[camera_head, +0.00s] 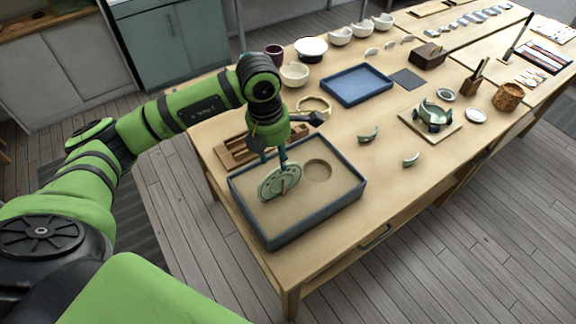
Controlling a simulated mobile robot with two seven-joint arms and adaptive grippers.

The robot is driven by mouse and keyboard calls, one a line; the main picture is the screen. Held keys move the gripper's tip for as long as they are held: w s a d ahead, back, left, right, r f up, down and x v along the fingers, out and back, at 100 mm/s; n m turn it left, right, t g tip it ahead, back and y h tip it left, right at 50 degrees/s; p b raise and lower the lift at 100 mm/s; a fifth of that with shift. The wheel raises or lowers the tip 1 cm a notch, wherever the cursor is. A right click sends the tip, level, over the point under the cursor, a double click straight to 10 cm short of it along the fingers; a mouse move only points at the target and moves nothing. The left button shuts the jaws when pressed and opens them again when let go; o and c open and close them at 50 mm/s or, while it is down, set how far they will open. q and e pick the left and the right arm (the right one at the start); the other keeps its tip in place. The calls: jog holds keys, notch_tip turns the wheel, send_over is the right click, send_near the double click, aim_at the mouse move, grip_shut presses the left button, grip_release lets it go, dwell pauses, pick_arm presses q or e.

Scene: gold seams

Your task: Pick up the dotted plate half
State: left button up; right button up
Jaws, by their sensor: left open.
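A pale green dotted plate half (270,193) is in the blue-grey sand tray (318,217), on the left part of the sand. Its face shows dark dots and a brownish mark near the middle. My left gripper (274,163) points down at its upper edge, with the two fingers apart. The fingertips overlap the plate in this view; I cannot tell whether they touch it. My right gripper is not in view.
A round hollow (317,170) lies in the sand to the right. A wooden rack (236,152) stands behind the tray, a blue tray (356,84) farther back. Green shards (368,134) and a clamped green bowl (434,114) lie to the right. Bare tabletop lies between.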

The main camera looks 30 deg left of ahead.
aim_at(279, 167)
pick_arm(q)
jog(key=shift+s+d+f+p, duration=0.1)
jog(key=shift+f+p, duration=0.35)
jog(key=shift+p, duration=0.05)
jog(key=shift+s+d+f+p, duration=0.1)
jog(key=shift+f+p, duration=0.35)
jog(key=f, duration=0.2)
jog(key=shift+w+d+f+p, duration=0.1)
jog(key=shift+w+f+p, duration=0.2)
jog(key=shift+f+p, duration=0.05)
jog(key=shift+w+f, duration=0.1)
jog(key=shift+f, duration=0.2)
grip_shut()
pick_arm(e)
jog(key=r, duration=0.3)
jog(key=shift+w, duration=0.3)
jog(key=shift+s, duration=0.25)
